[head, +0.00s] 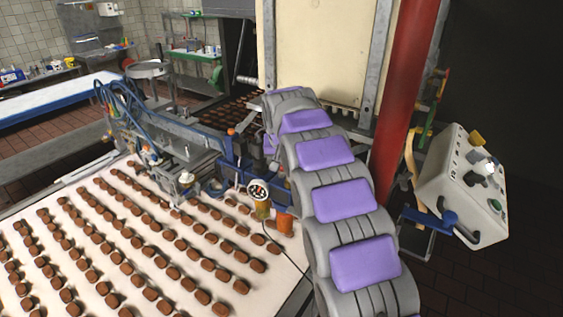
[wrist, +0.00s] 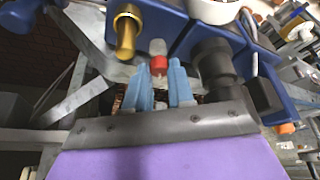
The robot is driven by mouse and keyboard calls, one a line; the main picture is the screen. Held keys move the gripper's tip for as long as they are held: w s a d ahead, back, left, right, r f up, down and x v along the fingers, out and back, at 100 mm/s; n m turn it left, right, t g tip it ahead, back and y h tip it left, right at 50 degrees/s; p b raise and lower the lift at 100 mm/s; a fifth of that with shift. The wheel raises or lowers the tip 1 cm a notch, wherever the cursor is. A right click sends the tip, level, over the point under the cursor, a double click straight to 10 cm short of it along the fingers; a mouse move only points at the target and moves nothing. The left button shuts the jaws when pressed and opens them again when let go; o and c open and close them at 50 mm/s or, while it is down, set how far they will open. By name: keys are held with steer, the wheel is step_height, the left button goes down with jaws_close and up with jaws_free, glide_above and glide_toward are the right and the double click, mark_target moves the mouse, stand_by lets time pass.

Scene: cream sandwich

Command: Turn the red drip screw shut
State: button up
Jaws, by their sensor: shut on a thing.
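The red drip screw (wrist: 158,66) shows in the wrist view, with a pale rounded part just above it. My gripper (wrist: 160,77) has its two light blue fingers on either side of the screw, shut on it. The lower part of the screw is hidden between the fingers. In the head view my grey and purple arm reaches to the machine, and I cannot make out the screw or my fingers there.
A brass fitting (wrist: 127,33) stands left of the screw and a dark cylinder (wrist: 214,64) close to its right. In the head view, a white belt (head: 150,296) carries rows of brown biscuits. A red post (head: 407,95) and a control box (head: 462,178) stand right of my arm.

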jaws_close()
steer(key=shift+m, duration=0.3)
steer(key=m+h, duration=0.1)
steer(key=m, duration=0.2)
steer(key=shift+a, duration=0.15)
steer(key=shift+w+a+m+g+h, duration=0.1)
steer(key=shift+m+g+h, duration=0.5)
steer(key=shift+m, duration=1.2)
steer(key=shift+r+h, duration=0.1)
steer(key=shift+h, duration=0.2)
